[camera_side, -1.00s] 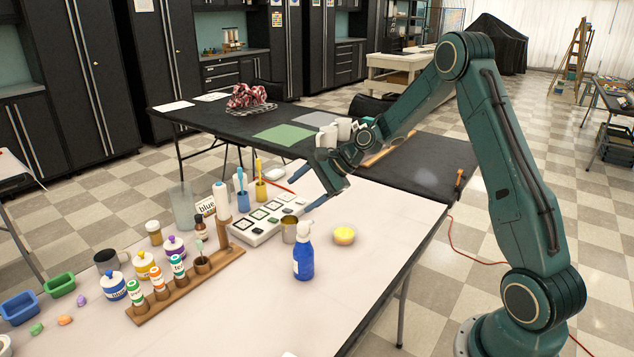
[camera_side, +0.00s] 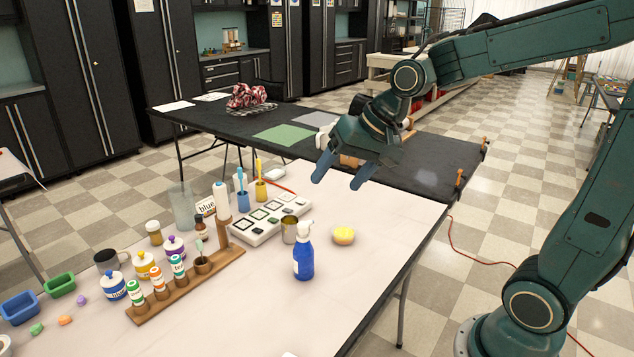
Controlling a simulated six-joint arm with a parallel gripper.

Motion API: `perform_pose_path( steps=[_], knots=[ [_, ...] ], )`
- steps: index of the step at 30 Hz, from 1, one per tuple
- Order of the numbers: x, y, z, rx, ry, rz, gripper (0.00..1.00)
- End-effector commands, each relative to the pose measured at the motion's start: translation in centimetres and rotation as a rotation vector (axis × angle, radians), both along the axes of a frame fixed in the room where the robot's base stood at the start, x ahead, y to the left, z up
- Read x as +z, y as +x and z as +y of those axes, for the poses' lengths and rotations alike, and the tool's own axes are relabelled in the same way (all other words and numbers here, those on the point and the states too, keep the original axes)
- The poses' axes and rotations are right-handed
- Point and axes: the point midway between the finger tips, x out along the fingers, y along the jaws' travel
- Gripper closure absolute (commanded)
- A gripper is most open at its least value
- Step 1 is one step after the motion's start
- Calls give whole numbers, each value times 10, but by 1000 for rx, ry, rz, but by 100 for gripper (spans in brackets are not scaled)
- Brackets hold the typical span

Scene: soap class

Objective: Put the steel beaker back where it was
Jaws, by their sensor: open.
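The steel beaker (camera_side: 289,229) stands upright at the right front edge of the white device with several dark square pads (camera_side: 262,221). Its lower right part is hidden behind the blue pump bottle (camera_side: 304,256). I cannot tell whether it stands on the device or on the table beside it. My gripper (camera_side: 338,182) is open and empty, above the far part of the table, up and to the right of the beaker and well apart from it.
A yellow-topped dish (camera_side: 343,236) sits right of the pump bottle. A wooden rack (camera_side: 187,288) with several small bottles stands left. Blue (camera_side: 243,199) and yellow (camera_side: 261,190) cups with tools stand behind the device. The white table (camera_side: 378,226) is clear at its right.

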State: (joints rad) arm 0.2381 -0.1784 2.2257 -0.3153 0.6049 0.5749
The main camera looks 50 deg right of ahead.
Motion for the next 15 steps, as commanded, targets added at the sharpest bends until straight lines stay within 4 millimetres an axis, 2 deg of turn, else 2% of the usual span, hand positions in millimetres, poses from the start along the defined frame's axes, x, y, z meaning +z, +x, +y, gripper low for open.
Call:
perform_pose_path(
  steps=[6,15],
  knots=[
    [13,-54,12,151,-147,-18,31],
    [15,-125,15,344,-321,-29,31]
  ],
)
